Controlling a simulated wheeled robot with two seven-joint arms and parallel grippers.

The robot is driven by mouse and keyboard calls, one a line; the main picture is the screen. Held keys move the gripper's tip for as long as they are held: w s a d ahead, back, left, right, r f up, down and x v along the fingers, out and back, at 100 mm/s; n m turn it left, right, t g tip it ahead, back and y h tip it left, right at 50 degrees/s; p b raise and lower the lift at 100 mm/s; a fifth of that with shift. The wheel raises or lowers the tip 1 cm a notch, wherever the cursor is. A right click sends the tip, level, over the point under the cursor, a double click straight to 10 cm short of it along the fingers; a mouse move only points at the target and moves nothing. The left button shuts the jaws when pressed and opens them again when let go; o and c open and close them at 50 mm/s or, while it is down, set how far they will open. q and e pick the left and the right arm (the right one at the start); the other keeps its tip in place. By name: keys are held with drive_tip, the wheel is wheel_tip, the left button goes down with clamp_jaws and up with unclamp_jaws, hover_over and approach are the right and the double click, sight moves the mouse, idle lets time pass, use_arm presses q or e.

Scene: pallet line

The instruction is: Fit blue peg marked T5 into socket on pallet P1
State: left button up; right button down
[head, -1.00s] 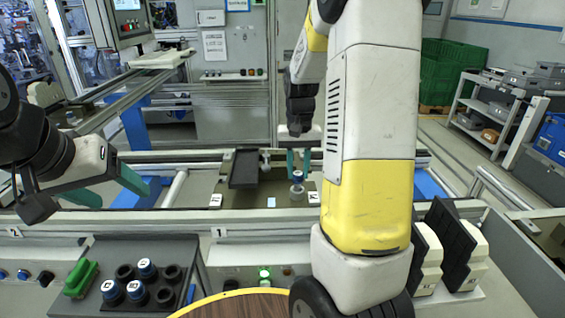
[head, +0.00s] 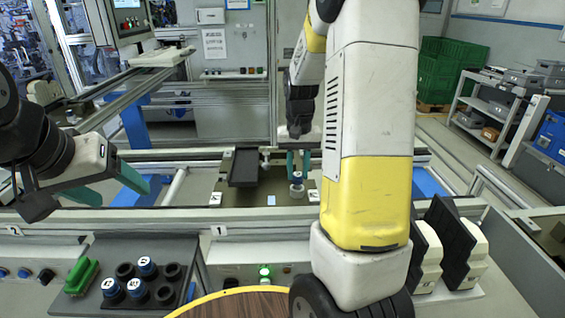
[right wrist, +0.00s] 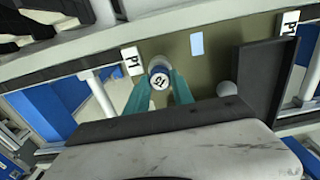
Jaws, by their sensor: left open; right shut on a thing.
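The blue peg (head: 297,180), with a white top marked T5 (right wrist: 159,80), stands about upright over the near right part of pallet P1 (head: 262,188). My right gripper (right wrist: 160,93) is shut on it, with one teal finger on each side. In the head view my right arm hides part of that gripper and the pallet's right end. The peg's lower end is at a pale round part on the pallet; I cannot tell how deep it sits. The pallet is a dark olive plate with P1 labels (right wrist: 132,61). My left gripper (head: 112,188) is open and empty, left of the pallet.
A black raised block (head: 244,167) and a small grey cylinder (right wrist: 227,88) are on the pallet beside the peg. Conveyor rails border the pallet.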

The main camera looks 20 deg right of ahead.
drive_tip(key=shift+f, duration=0.75)
idle(1.0)
drive_tip(key=c, duration=0.6)
unclamp_jaws()
drive_tip(key=shift+r, duration=3.55)
